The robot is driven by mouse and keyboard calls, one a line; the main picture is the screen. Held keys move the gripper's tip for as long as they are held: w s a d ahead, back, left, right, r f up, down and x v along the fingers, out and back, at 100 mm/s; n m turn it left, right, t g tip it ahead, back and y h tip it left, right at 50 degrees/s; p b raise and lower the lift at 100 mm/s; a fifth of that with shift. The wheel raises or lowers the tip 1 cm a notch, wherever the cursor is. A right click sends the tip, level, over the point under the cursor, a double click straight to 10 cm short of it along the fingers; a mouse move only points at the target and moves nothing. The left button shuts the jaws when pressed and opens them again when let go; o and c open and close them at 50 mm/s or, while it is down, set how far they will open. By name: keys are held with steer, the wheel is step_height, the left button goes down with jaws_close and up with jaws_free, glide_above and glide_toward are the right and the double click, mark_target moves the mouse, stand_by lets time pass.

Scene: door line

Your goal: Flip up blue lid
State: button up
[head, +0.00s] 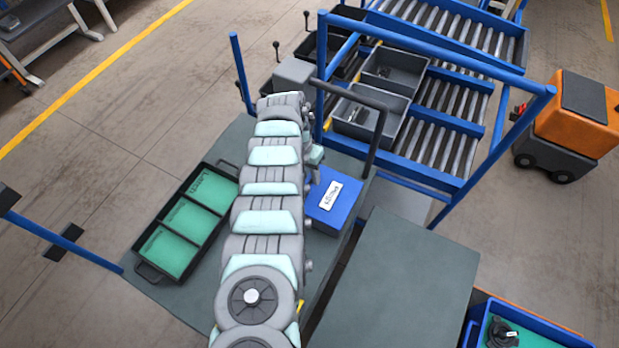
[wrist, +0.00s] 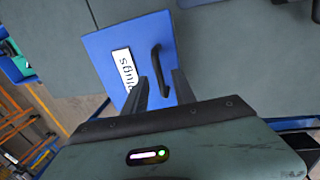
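The blue lid (head: 326,208) lies flat on its box on the dark table, with a white label on top. The lid fills the upper middle of the wrist view (wrist: 105,60), with a dark curved handle (wrist: 156,64) standing on it. My gripper (wrist: 159,83) is open, one finger on each side of the handle's lower end in the picture. I cannot tell how far the fingertips are above the lid. In the head view my arm hides most of the gripper and part of the lid.
A black tray with green compartments (head: 151,266) sits on the table left of my arm. A dark bent rail (head: 375,140) and blue frame posts (head: 322,75) stand close behind the lid. Grey bins (head: 396,72) rest on the roller rack beyond. A bare dark tabletop (head: 405,280) lies to the right.

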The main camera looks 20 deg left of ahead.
steer(key=shift+f, duration=0.2)
steer(key=shift+c, duration=0.5)
jaws_close()
stand_by(0.9)
